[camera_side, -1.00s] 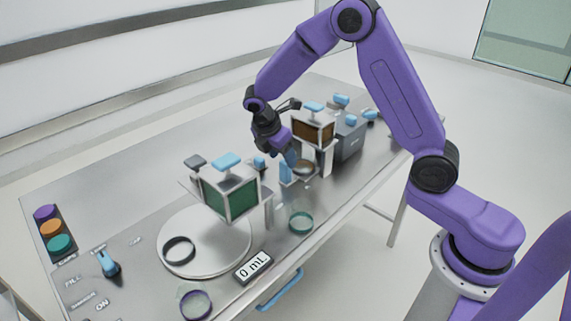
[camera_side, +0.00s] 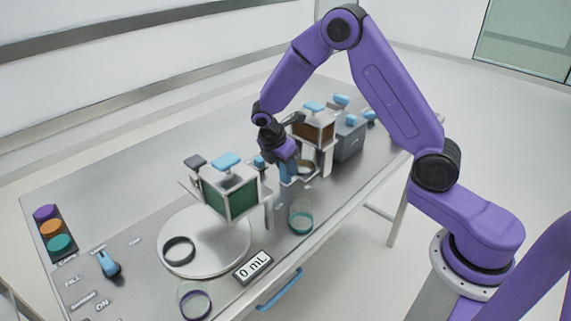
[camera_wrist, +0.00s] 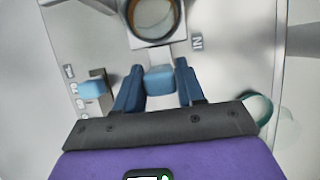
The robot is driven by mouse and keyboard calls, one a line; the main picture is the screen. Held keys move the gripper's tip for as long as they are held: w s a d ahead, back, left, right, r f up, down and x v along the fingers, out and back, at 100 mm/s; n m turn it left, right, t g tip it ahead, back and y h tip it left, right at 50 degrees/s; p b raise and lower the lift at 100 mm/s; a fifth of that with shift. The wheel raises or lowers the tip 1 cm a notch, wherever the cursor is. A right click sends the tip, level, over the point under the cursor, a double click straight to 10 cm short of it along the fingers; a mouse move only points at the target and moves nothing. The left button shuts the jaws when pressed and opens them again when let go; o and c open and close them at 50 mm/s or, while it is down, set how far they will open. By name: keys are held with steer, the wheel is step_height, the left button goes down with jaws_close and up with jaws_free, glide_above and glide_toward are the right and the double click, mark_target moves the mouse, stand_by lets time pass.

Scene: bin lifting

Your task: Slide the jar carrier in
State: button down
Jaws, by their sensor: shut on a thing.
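The jar carrier's light blue handle block (camera_wrist: 160,79) is in the wrist view, between the two dark blue fingers of my gripper (camera_wrist: 158,88). My gripper is shut on it. Above the handle, the carrier holds a round jar (camera_wrist: 155,18) with a dark rim and brownish inside, cut off by the top edge. In the side view my gripper (camera_side: 287,172) is low at the carrier, below the brown-filled dispenser (camera_side: 314,132). The jar's rim (camera_side: 306,167) shows just right of the fingers, and the handle is mostly hidden.
A green-filled dispenser (camera_side: 230,198) stands at the left above a round plate (camera_side: 215,262) with a dark ring. A teal-banded jar (camera_side: 301,219) stands near the front edge, with a "0 mL" display (camera_side: 253,267) to its left. A grey box (camera_side: 348,140) is behind right.

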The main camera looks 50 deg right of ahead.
steer(key=shift+d, duration=1.95)
steer(key=c, duration=0.8)
jaws_free()
steer(key=shift+o, duration=0.2)
steer(key=shift+a+r, duration=0.25)
steer(key=shift+r, duration=0.3)
steer(key=v, duration=1.6)
steer(key=shift+a+r, duration=0.1)
steer(key=shift+r, duration=0.05)
